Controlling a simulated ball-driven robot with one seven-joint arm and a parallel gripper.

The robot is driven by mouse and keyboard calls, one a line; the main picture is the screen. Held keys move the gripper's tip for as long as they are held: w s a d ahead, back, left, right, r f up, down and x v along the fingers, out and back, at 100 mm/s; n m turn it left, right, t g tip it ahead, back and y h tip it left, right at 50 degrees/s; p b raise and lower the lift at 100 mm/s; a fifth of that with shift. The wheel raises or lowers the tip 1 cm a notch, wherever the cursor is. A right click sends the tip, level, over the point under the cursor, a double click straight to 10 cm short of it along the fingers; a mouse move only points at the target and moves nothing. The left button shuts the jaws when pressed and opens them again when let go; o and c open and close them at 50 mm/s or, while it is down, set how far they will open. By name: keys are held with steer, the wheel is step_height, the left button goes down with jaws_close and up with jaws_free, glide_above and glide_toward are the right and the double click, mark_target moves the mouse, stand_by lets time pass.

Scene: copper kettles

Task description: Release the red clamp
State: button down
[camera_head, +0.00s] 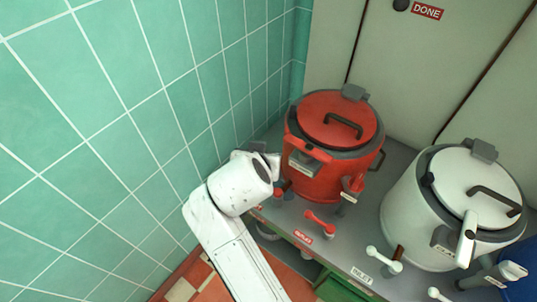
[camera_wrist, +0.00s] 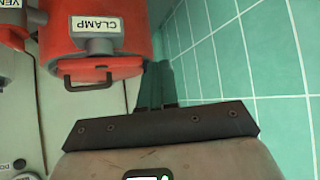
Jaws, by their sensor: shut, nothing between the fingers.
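The red kettle (camera_head: 325,135) stands upright on the grey counter with its lid down. Its clamp label (camera_head: 303,165) sits on the upper front left side under a grey bracket. The label reads "CLAMP" in the wrist view (camera_wrist: 95,24), where the red kettle (camera_wrist: 128,40) fills the upper left. I cannot clearly make out the clamp's lever or its position. My gripper (camera_head: 272,164) is at the kettle's left side, close to the wall, shut and empty.
A red lever (camera_head: 320,221) stands on the counter in front of the kettle. A white kettle (camera_head: 425,205) stands to the right, with a blue one (camera_head: 519,265) beyond. The green tiled wall (camera_head: 150,100) closely bounds the left side. A red "DONE" sign (camera_head: 427,10) is on the back panel.

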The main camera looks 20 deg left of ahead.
steer(key=s+r, duration=0.2)
steer(key=shift+s+a+r, duration=0.2)
steer(key=shift+s+a, duration=0.1)
steer(key=shift+a, duration=0.1)
steer(key=s+d+f+g+h, duration=0.15)
steer(key=d+f, duration=0.25)
steer(key=d, duration=0.4)
steer(key=s+d+f+m+g, duration=0.15)
steer(key=d+f, duration=0.25)
steer(key=d, duration=0.4)
steer(key=s+d+f+g+h, duration=0.15)
steer(key=d+f, duration=0.25)
steer(key=d, duration=0.4)
steer(key=s+d+f+g, duration=0.2)
steer(key=s+d, duration=0.8)
steer(key=s, duration=0.1)
steer(key=s+d+f+m+g, duration=0.1)
steer(key=s+d+f+g, duration=0.1)
steer(key=s+d, duration=0.7)
steer(key=shift+s+d+f+y, duration=0.4)
steer(key=shift+s+f, duration=0.4)
steer(key=shift+s, duration=0.4)
steer(key=c, duration=1.9)
jaws_free()
steer(key=shift+a, duration=0.1)
